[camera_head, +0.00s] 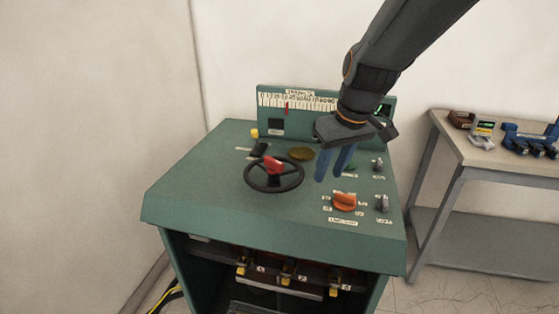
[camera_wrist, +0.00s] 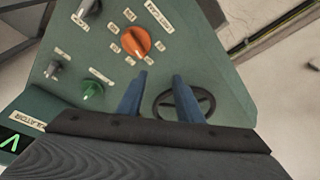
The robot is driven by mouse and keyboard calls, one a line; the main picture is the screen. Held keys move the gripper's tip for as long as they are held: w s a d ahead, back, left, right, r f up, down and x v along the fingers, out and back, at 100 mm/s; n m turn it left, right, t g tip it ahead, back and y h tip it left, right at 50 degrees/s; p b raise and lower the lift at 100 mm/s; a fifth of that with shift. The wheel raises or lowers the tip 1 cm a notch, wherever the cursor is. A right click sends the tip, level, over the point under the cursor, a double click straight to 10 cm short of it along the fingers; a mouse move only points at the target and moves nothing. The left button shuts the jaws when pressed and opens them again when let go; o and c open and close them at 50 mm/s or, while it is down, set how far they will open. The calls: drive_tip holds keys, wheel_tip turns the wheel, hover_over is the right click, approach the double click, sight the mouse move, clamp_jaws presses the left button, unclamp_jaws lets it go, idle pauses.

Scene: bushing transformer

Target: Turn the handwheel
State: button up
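An orange rotary knob (camera_head: 345,202) and grey knobs (camera_head: 381,203) are on the console's right side, near my gripper. A raised scale panel (camera_head: 300,100) with a red pointer stands at the back. A side table (camera_head: 500,155) with devices stands at right.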

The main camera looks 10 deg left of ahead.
sight(275, 160)
drive_tip(key=w+a+r+n+y+b, duration=0.1)
drive_tip(key=w+a+r+n, duration=0.15)
drive_tip(key=a, duration=0.35)
drive_tip(key=w+a+r+n, duration=0.2)
drive_tip(key=w+a, duration=0.1)
drive_tip(key=a, duration=0.3)
drive_tip(key=p+x, duration=0.1)
drive_tip(key=x, duration=0.6)
drive_tip(key=shift+p, duration=0.3)
clamp_jaws()
